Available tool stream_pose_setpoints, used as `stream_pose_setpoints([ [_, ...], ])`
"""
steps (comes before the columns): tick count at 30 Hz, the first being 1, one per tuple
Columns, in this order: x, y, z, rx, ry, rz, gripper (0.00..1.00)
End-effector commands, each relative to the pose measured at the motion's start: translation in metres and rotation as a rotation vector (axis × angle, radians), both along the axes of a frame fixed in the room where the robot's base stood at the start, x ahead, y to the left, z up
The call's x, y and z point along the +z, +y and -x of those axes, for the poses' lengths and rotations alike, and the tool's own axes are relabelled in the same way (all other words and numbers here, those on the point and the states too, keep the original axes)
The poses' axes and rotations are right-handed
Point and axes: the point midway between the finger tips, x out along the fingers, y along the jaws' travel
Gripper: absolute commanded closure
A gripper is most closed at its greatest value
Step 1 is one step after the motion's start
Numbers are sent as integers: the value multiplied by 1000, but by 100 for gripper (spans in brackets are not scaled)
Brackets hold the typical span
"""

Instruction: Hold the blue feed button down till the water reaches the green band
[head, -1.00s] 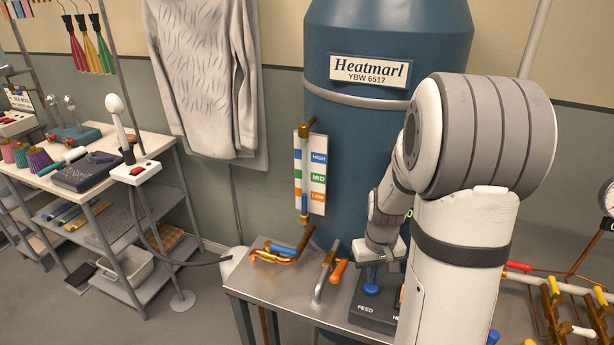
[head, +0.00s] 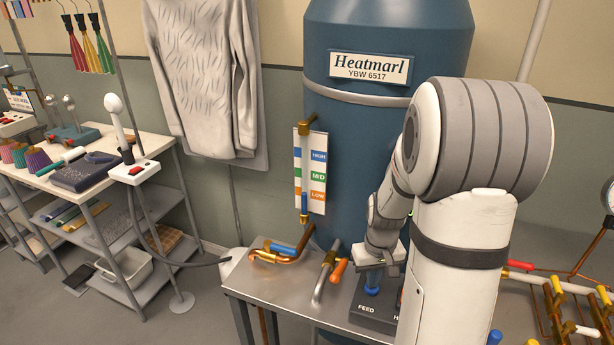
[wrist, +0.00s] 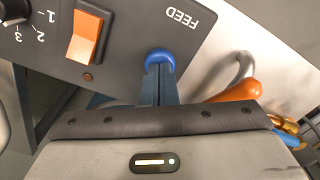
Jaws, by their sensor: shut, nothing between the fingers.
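The blue feed button (head: 371,291) sits on a dark control box marked FEED (head: 366,311) at the front of the metal bench. My gripper (head: 373,276) is shut and empty, pointing down with its fingertips at the button. In the wrist view the fingertips (wrist: 159,70) overlap the button's edge (wrist: 160,55); how far it is pressed cannot be told. The gauge tube (head: 304,170) stands before a panel with blue HIGH, green MID (head: 318,177) and orange LOW bands. Blue water (head: 304,203) shows low in the tube, around the LOW band, below the green one.
An orange rocker switch (wrist: 87,37) and a dial (wrist: 12,12) share the box. An orange-handled valve (head: 337,271) and a blue-handled brass pipe (head: 283,249) stand left of it. The blue Heatmarl tank (head: 355,140) rises behind. A steamer table (head: 50,175) is at left.

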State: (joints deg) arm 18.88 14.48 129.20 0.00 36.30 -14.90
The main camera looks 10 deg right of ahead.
Motion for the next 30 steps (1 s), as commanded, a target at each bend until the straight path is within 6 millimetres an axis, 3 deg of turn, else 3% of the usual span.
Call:
stream_pose_setpoints([
  [30, -6, 0, 0, 0, 1, 0, 100],
])
